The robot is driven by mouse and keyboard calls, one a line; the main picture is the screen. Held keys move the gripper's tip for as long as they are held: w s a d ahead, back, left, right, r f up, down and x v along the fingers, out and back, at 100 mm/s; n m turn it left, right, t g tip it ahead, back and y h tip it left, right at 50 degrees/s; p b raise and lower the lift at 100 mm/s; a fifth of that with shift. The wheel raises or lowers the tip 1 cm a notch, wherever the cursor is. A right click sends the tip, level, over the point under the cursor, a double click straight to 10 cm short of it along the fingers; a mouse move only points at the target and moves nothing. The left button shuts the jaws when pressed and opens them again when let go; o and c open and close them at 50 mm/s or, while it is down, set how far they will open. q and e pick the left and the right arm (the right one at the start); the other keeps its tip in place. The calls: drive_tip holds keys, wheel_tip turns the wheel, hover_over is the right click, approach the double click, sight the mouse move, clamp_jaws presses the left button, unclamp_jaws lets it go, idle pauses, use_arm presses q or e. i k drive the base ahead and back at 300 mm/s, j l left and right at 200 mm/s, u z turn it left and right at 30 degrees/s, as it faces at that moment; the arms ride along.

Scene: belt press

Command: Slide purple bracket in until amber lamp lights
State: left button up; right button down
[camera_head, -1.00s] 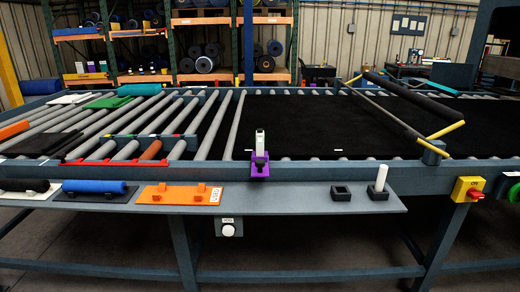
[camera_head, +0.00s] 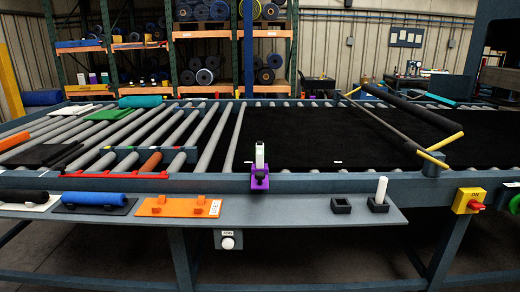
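The purple bracket (camera_head: 259,183) sits on the front rail of the conveyor table, near the middle of the camera_head view. A small plate with a round white knob or lamp (camera_head: 228,242) hangs under the front shelf, just left of the bracket. No amber glow shows on it, and I cannot tell whether it is the amber lamp. Neither of my grippers is in view.
The grey front shelf (camera_head: 290,213) holds an orange plate (camera_head: 180,208), a blue roller (camera_head: 94,199) and two black sockets, one with a white peg (camera_head: 381,190). A black belt (camera_head: 290,140) covers the table's right part. A yellow switch box (camera_head: 466,200) is at right.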

sight(259, 179)
drive_tip(key=z, duration=1.5)
drive_tip(key=u, duration=1.5)
drive_tip(key=i+j+z, duration=0.35)
drive_tip(key=i+z, duration=0.15)
drive_tip(key=i, duration=0.1)
